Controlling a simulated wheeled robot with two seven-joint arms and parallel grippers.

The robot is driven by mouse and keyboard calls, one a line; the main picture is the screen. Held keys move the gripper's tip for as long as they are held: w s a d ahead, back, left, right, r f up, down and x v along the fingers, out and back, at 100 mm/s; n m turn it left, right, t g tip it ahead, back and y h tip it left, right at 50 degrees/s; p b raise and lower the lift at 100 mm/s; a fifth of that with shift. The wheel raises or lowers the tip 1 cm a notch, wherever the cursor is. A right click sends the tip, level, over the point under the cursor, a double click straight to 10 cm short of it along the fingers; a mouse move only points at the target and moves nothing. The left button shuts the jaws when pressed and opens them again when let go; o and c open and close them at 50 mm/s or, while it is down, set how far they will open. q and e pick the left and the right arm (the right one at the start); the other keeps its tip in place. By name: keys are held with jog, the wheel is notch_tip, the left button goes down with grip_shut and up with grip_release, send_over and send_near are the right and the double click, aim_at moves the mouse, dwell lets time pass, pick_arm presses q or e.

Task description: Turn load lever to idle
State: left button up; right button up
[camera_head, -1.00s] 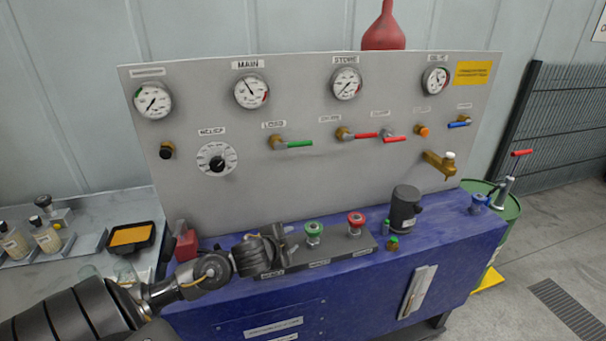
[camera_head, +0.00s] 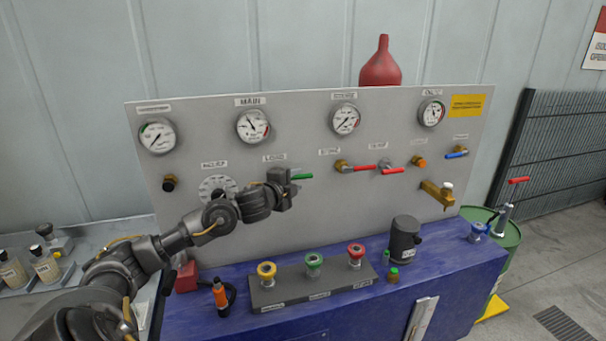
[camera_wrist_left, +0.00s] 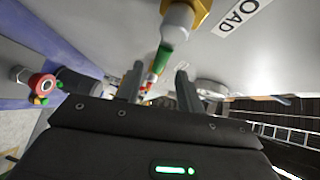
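The load lever (camera_head: 302,176) has a green handle and sits on the grey panel under the LOAD label (camera_head: 274,157). Its handle points right; its brass valve body is mostly hidden behind my left gripper (camera_head: 290,184) in the head view. In the left wrist view the green handle (camera_wrist_left: 163,57) extends from a brass and silver fitting toward the gap between the two fingers of my left gripper (camera_wrist_left: 159,82). The fingers are apart, so the gripper is open. I cannot tell whether either finger touches the handle. My right gripper is not in view.
Red-handled levers (camera_head: 363,168) are right of the load lever. The relief dial (camera_head: 213,187) is partly behind my left arm. Below, a block (camera_head: 318,285) carries yellow, green and red knobs. A dark cylinder (camera_head: 404,238) and an orange-handled tool (camera_head: 220,294) stand on the blue bench.

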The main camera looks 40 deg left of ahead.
aim_at(301, 177)
pick_arm(q)
jog(key=shift+p+x, duration=0.65)
jog(key=shift+x, duration=1.9)
grip_shut()
